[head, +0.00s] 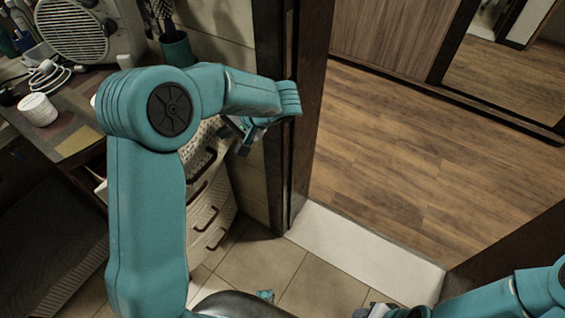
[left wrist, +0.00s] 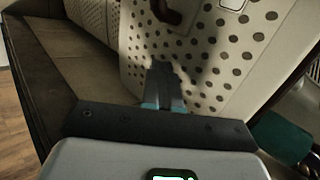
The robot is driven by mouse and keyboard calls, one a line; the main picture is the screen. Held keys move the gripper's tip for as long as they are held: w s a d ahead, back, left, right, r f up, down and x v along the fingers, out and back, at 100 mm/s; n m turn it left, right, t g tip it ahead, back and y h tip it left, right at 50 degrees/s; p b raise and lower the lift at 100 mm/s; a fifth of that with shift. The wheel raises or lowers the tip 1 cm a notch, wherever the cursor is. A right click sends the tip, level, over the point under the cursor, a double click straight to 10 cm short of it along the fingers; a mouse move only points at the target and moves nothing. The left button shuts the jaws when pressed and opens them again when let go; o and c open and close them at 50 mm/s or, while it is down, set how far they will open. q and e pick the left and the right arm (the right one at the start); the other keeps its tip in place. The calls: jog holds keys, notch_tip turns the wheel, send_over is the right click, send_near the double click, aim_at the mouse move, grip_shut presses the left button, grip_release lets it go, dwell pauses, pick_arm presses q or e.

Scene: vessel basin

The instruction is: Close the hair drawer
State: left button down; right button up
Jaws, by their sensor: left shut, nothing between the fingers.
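A white drawer unit with a dotted surface and dark brown handles (head: 212,208) stands against the wall in the head view, partly hidden behind my left arm. Which of its drawers is the hair drawer, and how far it stands out, I cannot tell. In the left wrist view the dotted white panel (left wrist: 215,62) fills much of the picture, with a brown handle (left wrist: 166,12) at the top. My left gripper (head: 240,142) is by the upper part of the unit; its fingers (left wrist: 165,75) are shut and empty before the panel; contact is unclear. My right gripper (head: 376,309) is cut off at the bottom edge.
A desk at the left holds a beige heater (head: 75,30), a white cup (head: 38,109) and a coiled white cable (head: 48,75). A dark green pot (head: 177,48) stands behind my left arm. A dark door frame (head: 303,110) rises close right of my left gripper. The wooden floor (head: 400,160) beyond is clear.

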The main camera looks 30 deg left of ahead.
pick_arm(q)
jog(key=a, duration=0.3)
jog(key=a+b, duration=0.1)
jog(key=a, duration=0.5)
jog(key=shift+w+a, duration=0.15)
jog(key=shift+w, duration=0.25)
jog(key=shift+a+r, duration=0.1)
jog(key=shift+r, duration=0.05)
jog(key=shift+a, duration=0.1)
jog(key=shift+r, duration=0.1)
jog(key=p+v, duration=0.1)
jog(key=v, duration=1.5)
jog(key=shift+d, duration=0.35)
